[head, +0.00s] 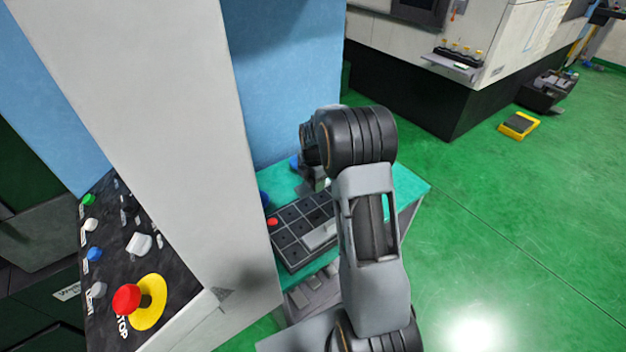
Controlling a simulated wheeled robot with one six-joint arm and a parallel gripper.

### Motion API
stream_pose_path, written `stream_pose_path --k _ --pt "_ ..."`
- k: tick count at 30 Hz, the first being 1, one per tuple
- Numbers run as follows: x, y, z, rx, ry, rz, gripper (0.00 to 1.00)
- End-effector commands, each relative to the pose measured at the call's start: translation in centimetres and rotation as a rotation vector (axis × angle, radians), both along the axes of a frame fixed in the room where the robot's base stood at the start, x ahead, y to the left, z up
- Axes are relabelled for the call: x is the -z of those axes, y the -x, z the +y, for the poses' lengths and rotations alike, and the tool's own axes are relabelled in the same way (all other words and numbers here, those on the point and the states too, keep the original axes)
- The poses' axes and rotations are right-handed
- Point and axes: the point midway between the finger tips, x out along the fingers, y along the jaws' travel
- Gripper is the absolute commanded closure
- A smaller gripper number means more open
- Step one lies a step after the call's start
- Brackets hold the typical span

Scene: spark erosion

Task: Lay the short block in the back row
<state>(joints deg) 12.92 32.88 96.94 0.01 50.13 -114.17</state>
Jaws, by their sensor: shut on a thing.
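A dark tray (295,259) with rows of square compartments lies on a teal-topped bench (415,188), partly hidden by a pale machine column and by my arm. My gripper (318,184) points down over the tray's far side, close behind my arm's wrist. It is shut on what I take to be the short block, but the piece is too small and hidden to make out. A light grey piece (320,236) lies in the tray's near right part. A small red piece (272,221) shows at its left edge.
A control panel (180,270) with a red stop button (126,299) stands at the left. The pale column (160,130) rises close beside the tray. A blue object (294,162) is on the bench behind my gripper.

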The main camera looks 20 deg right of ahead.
Motion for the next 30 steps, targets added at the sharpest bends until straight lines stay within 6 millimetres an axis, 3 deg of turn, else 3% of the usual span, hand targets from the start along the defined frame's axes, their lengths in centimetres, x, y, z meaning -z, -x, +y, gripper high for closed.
stream_pose_path --k 21,30 --pt "5.8 0.0 -0.2 0.004 0.0 0.0 0.82" --pt "6.5 0.0 -0.2 0.004 0.0 0.0 0.82"
